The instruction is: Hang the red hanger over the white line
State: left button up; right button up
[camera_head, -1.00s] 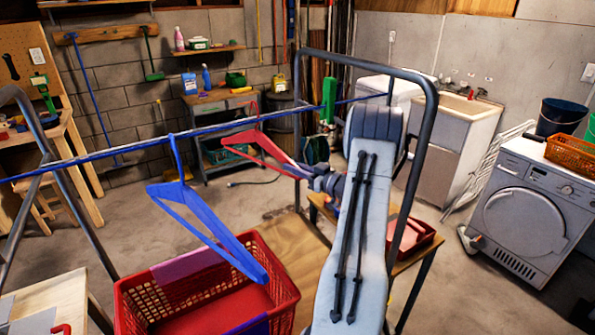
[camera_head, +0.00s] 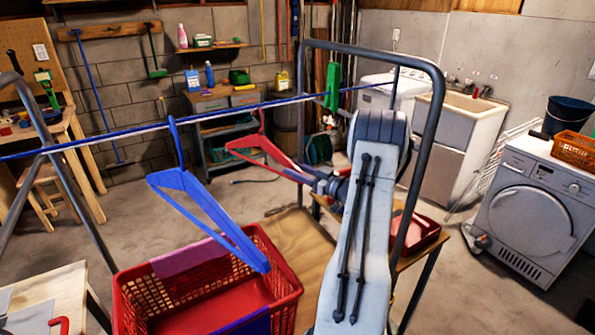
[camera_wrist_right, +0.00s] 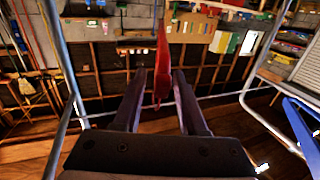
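The red hanger (camera_head: 268,147) is tilted, with its right end at my right gripper (camera_head: 325,184). Its hook reaches up to the lines; I cannot tell whether it rests on one. In the right wrist view the red hanger (camera_wrist_right: 162,60) shows edge-on between the fingers of my right gripper (camera_wrist_right: 161,78), with gaps on both sides. The white line (camera_head: 60,147) runs close along a blue line (camera_head: 100,137) and is partly hidden by it. A blue hanger (camera_head: 200,205) hangs left of the red one. My left gripper is not in view.
A grey metal frame (camera_head: 437,100) stands around my right arm. A red basket (camera_head: 130,305) is below the blue hanger, which also shows in the right wrist view (camera_wrist_right: 302,120). A green object (camera_head: 333,85) appears at the lines, right of the hook.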

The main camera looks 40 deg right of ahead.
dwell(0.3)
jog(key=shift+s+d, duration=0.1)
jog(key=shift+s, duration=0.25)
jog(key=s+d+b, duration=0.1)
jog(key=s+b, duration=0.2)
jog(key=s, duration=0.6)
jog(key=shift+s, duration=0.35)
